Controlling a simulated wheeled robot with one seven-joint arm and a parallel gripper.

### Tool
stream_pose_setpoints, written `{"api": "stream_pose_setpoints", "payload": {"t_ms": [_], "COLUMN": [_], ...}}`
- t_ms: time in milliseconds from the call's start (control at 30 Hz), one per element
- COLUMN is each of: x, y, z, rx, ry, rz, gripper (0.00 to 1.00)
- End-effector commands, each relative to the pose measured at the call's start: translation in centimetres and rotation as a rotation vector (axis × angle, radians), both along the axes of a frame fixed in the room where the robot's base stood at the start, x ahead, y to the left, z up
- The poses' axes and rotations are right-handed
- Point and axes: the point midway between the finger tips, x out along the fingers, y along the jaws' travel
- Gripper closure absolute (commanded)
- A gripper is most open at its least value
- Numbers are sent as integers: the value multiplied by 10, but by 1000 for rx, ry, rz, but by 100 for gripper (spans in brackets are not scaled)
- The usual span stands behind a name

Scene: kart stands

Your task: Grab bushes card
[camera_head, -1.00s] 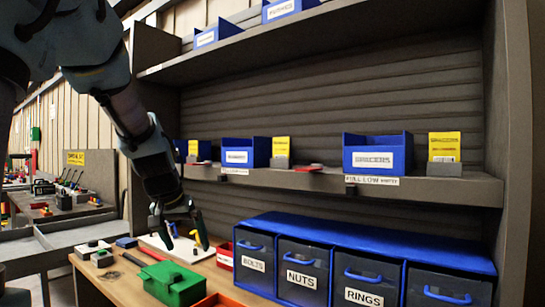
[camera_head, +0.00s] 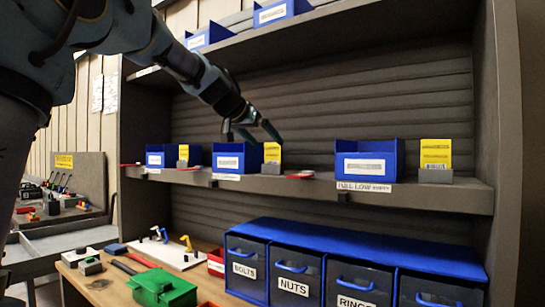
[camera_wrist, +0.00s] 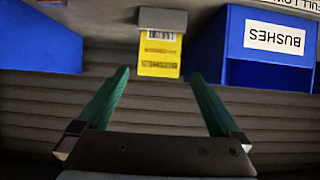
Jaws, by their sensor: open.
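The yellow bushes card (camera_head: 272,153) stands in a small grey holder (camera_head: 271,168) on the middle shelf, just right of the middle blue bin (camera_head: 228,161). The wrist view is upside down: the card (camera_wrist: 159,54) hangs from the holder (camera_wrist: 162,19) near the picture's middle, and the bin labelled BUSHES (camera_wrist: 233,70) is at the right. My gripper (camera_head: 250,129) is open and empty, above and near the card in the head view. In the wrist view, its green fingers (camera_wrist: 160,75) point towards the card, one to each side. The card's lower part is hidden by the holder.
The upper shelf (camera_head: 330,35) runs above my gripper. Other yellow cards stand at left (camera_head: 183,153) and right (camera_head: 435,153), by blue bins. A red item (camera_head: 300,175) lies on the shelf right of the card. Labelled drawers (camera_head: 293,279) and a green box (camera_head: 164,289) are below.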

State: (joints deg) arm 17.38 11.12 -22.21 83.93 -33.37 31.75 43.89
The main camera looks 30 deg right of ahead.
Motion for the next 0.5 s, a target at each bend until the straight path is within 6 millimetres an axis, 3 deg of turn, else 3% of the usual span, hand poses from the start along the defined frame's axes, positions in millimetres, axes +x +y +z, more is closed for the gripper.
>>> {"api": "stream_pose_setpoints", "payload": {"t_ms": [300, 500], "x": [16, 21], "y": [-33, -41], "z": [-14, -22], "rx": [1, 0], "ry": [5, 2], "rz": [-3, 0], "gripper": [0, 0]}}
